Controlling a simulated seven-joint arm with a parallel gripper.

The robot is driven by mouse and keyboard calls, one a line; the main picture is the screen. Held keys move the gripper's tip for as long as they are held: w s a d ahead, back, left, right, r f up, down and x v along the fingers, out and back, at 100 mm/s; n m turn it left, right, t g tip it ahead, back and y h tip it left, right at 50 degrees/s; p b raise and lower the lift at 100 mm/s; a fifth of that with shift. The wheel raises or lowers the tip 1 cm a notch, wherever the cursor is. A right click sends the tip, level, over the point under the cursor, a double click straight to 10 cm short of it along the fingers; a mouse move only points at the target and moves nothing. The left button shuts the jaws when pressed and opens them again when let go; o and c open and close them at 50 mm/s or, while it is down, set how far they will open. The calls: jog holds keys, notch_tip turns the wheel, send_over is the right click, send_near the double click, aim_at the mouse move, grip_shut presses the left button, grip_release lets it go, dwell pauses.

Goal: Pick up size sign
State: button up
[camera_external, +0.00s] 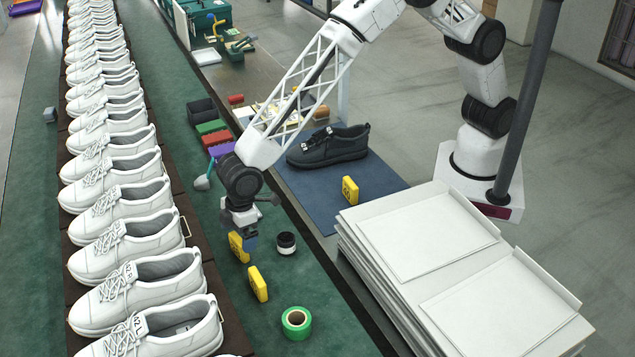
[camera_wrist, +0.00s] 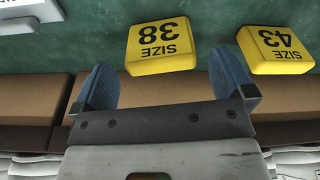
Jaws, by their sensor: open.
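The yellow sign marked "SIZE 38" (camera_wrist: 160,48) lies on the green surface and appears upside down in the wrist view. It is just beyond the gap between the blue fingers of my gripper (camera_wrist: 163,80), which are apart with nothing between them. A second yellow sign marked "SIZE 43" (camera_wrist: 275,50) lies to its right, beyond the right finger. In the external view my gripper (camera_external: 247,238) hangs low beside one yellow sign (camera_external: 238,247) and partly covers it. Another yellow sign (camera_external: 257,284) stands nearer the camera. A third (camera_external: 350,190) is on the blue mat.
A row of white shoes (camera_external: 120,240) runs along the left. A black-lidded jar (camera_external: 286,243) stands close to my gripper on the right; a green tape roll (camera_external: 297,322) lies nearer the camera. A dark shoe (camera_external: 328,145) sits on the blue mat (camera_external: 310,193). Stacked white boxes (camera_external: 430,240) stand right.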

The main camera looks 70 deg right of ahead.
aim_at(238, 257)
jog(key=shift+w+a+f, duration=0.1)
jog(key=shift+a+f, duration=0.1)
jog(key=shift+f, duration=1.1)
jog(key=shift+w+a+f, duration=0.1)
jog(key=shift+a+f, duration=0.05)
jog(key=shift+f, duration=1.15)
jog(key=c, duration=0.9)
jog(key=shift+r, duration=0.15)
notch_tip(238, 257, up, 18)
jog(key=shift+f, duration=0.1)
